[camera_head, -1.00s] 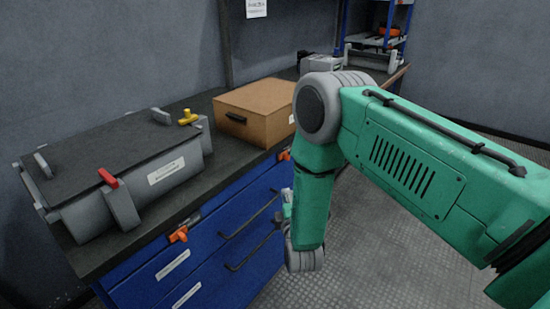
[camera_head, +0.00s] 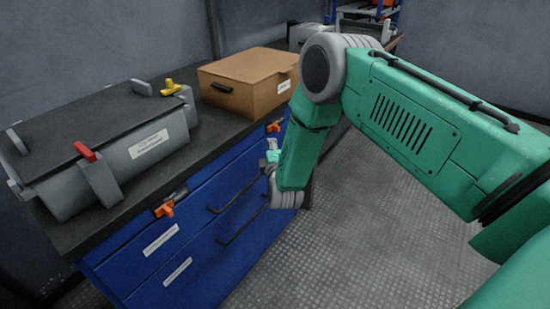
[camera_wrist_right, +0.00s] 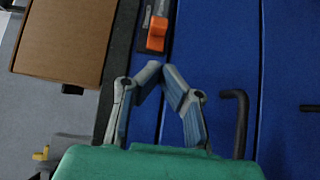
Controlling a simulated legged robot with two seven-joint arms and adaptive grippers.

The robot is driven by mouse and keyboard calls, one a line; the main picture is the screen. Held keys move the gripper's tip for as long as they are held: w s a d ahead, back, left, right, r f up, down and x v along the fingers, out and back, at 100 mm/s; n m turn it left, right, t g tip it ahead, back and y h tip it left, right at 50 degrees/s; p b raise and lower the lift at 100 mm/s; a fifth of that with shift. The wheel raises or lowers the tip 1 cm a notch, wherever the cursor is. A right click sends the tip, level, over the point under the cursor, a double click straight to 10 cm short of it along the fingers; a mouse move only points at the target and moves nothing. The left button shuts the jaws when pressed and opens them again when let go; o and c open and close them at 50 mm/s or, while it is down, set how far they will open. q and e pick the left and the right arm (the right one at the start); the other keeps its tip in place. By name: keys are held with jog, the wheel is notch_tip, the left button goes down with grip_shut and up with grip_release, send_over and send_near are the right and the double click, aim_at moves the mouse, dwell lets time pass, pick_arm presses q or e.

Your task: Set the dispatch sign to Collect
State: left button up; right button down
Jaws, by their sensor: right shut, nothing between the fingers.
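I cannot pick out a dispatch sign with the word Collect in either view. My right gripper (camera_wrist_right: 157,72) is shut and empty in the right wrist view, its fingertips together in front of the blue drawer fronts. In the head view only a small part of the right gripper (camera_head: 272,158) shows, beside the cabinet front. My green forearm hides the rest. My left gripper is in neither view.
A grey case (camera_head: 95,145) with red and yellow latches and a cardboard box (camera_head: 245,82) stand on the dark bench. Blue drawers (camera_head: 185,245) below have black handles (camera_wrist_right: 236,122) and orange latches (camera_wrist_right: 157,34). Open floor (camera_head: 345,235) lies to the right.

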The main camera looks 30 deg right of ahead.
aim_at(274, 129)
jog(key=w, duration=0.2)
jog(key=w+b, duration=0.1)
jog(key=shift+d+r, duration=0.4)
jog(key=shift+w+d, duration=0.2)
jog(key=shift+d, duration=0.15)
jog(key=shift+w+d+f, duration=0.15)
jog(key=shift+d+f, duration=0.05)
jog(key=shift+d, duration=0.9)
jog(key=shift+w+d+r, duration=0.1)
jog(key=shift+w, duration=0.1)
jog(key=d, duration=0.1)
jog(key=w+d, duration=0.1)
jog(key=d, duration=0.1)
jog(key=d+b, duration=0.1)
jog(key=shift+w+d, duration=0.2)
jog(key=shift+w, duration=0.15)
jog(key=shift+d, duration=0.2)
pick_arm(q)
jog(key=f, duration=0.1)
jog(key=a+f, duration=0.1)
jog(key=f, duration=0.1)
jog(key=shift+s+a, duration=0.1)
